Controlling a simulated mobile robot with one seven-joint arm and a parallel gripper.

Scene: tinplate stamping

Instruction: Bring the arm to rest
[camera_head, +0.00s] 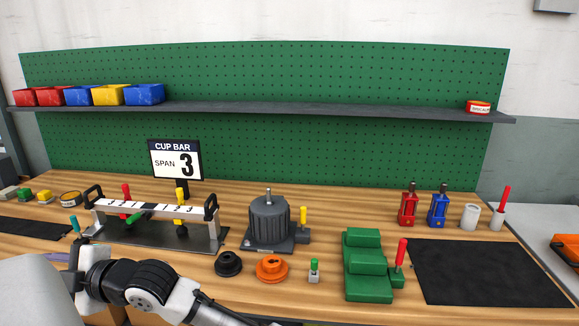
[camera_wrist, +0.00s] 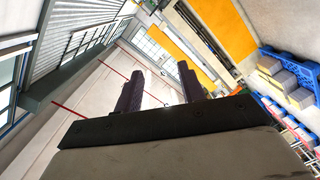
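My gripper (camera_wrist: 159,82) shows in the wrist view with its two dark fingers apart and nothing between them. It points away from the workbench, towards a wall with windows and a yellow panel. My arm (camera_head: 140,285) crosses the lower left of the head view, in front of the bench (camera_head: 205,268). The gripper itself does not show in the head view.
The bench holds a cup bar fixture (camera_head: 155,208), a grey motor-like unit (camera_head: 269,218), a green stepped block (camera_head: 366,265) and a black mat (camera_head: 490,272). Blue racks with boxes (camera_wrist: 288,80) stand at the right of the wrist view.

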